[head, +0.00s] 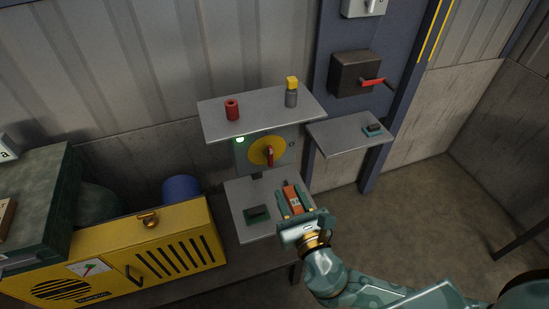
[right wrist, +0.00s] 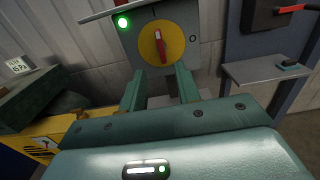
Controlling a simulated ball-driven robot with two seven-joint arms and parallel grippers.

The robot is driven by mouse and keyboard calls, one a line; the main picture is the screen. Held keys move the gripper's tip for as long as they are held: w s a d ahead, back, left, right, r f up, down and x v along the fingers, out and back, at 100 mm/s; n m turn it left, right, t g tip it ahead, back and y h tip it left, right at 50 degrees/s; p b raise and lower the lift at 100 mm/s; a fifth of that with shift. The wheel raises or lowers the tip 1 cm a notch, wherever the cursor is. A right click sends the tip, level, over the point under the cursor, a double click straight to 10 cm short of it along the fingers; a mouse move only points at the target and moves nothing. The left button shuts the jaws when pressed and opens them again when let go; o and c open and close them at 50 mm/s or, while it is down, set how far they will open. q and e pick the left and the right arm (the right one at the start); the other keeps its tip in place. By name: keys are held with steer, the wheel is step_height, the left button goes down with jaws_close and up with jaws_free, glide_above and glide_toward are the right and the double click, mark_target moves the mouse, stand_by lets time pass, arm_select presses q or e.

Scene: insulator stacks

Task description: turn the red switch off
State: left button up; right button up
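The red switch (head: 269,155) is a red handle on a yellow disc (head: 257,151) on a grey panel under the upper shelf. In the right wrist view the red switch (right wrist: 160,46) stands nearly upright, its top leaning slightly left. An "O" mark is right of the disc. A green lamp (right wrist: 123,22) glows left of it. My right gripper (head: 291,190) is below and slightly right of the switch, apart from it. Its two fingers show spread in the right wrist view (right wrist: 158,75). An orange-red patch shows between them in the head view; I cannot tell what it is. My left gripper is out of view.
The upper shelf (head: 262,118) holds a red cylinder (head: 232,109) and a grey-yellow piece (head: 291,93). A lower shelf (head: 236,192) lies under the panel. A side shelf (head: 340,138) and a dark box (head: 352,74) with a red lever (head: 372,82) are right. A yellow machine (head: 170,245) stands left.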

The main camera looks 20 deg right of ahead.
mark_target(271, 157)
steer(key=w, duration=1.1)
steer(key=shift+w+a+f, duration=0.1)
steer(key=shift+w+a, duration=0.1)
steer(key=shift+w, duration=0.2)
jaws_close()
